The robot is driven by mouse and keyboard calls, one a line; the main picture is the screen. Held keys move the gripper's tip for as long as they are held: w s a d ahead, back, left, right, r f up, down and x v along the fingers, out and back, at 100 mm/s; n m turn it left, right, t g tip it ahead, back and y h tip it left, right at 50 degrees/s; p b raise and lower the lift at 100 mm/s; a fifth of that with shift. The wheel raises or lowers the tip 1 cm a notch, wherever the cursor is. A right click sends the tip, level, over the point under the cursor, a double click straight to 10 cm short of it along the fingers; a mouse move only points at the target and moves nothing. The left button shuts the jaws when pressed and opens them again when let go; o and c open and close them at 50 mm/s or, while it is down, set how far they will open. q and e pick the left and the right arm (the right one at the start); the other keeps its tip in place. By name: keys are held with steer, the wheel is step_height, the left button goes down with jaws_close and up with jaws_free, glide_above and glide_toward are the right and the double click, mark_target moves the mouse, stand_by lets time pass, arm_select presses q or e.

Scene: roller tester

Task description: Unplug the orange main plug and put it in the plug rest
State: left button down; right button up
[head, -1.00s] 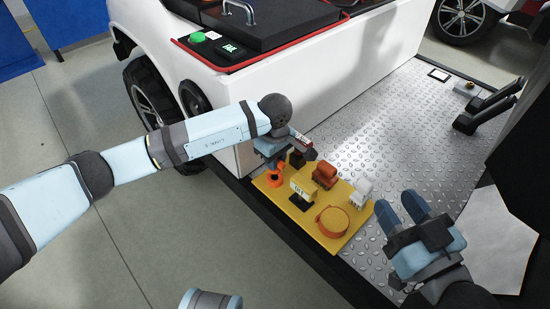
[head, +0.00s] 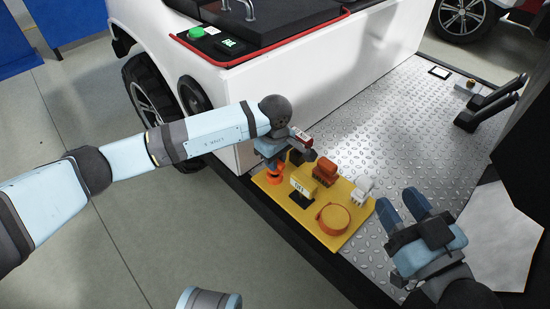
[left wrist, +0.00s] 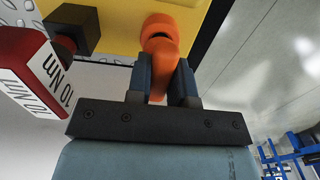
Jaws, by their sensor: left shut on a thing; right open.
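A yellow board (head: 348,238) lies on the near edge of the metal deck. My left gripper (left wrist: 160,80) is shut around a bright orange, round-headed piece (left wrist: 160,35) at the board's edge; this piece also shows below the gripper in the head view (head: 275,168). I cannot tell whether it is the main plug. I cannot tell which part is the plug rest. My right gripper (head: 403,203) is open and empty, right of the board.
The deck (head: 390,130) beyond is mostly clear.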

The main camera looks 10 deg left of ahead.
arm_select(q)
steer(key=shift+f+b, duration=0.3)
steer(key=shift+f, duration=0.55)
steer(key=c, duration=0.9)
jaws_free()
steer(key=shift+c, duration=0.2)
